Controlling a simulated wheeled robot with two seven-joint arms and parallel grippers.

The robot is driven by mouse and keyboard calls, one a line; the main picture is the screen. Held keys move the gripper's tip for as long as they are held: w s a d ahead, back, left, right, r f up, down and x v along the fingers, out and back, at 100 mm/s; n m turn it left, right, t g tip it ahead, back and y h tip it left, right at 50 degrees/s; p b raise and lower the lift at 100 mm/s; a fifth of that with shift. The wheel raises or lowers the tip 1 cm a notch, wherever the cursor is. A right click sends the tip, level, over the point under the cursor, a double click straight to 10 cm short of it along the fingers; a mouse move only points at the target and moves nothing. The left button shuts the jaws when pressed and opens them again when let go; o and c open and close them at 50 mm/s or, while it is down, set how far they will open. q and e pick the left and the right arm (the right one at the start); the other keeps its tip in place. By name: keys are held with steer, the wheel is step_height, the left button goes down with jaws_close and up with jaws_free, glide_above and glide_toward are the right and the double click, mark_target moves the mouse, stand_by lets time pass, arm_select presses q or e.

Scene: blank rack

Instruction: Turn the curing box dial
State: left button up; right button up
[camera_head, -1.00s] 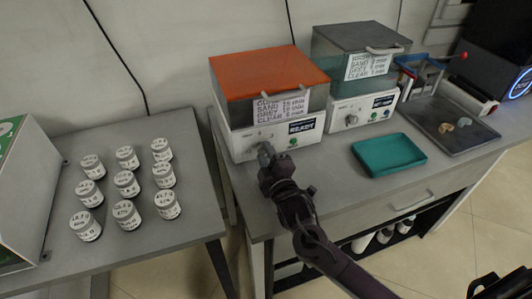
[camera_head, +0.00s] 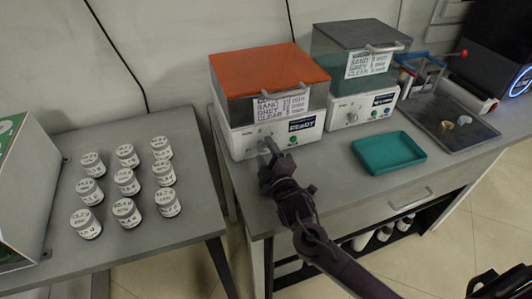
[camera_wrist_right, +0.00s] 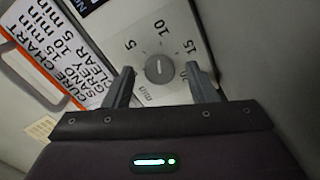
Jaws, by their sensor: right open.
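The curing box with the orange lid (camera_head: 268,72) stands on the grey bench, with a white control front and a READY display (camera_head: 302,124). Its round grey dial (camera_wrist_right: 159,69) shows in the right wrist view, ringed by the numbers 5, 10 and 15. A pale line on the knob runs roughly in line with the 10; which end is the pointer I cannot tell. My right gripper (camera_head: 269,148) is at the box front, hiding part of it. In the wrist view its open fingers (camera_wrist_right: 160,74) stand either side of the dial, apart from it.
A second box with a grey lid (camera_head: 358,38) stands to the right. A teal tray (camera_head: 388,152) lies in front of it, and a dark tray (camera_head: 455,124) holds small pieces. Several labelled jars (camera_head: 126,181) stand on the left table. A gap separates the tables.

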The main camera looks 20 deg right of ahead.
steer(key=s, duration=0.7)
steer(key=shift+s+d, duration=0.1)
steer(key=shift+s, duration=0.2)
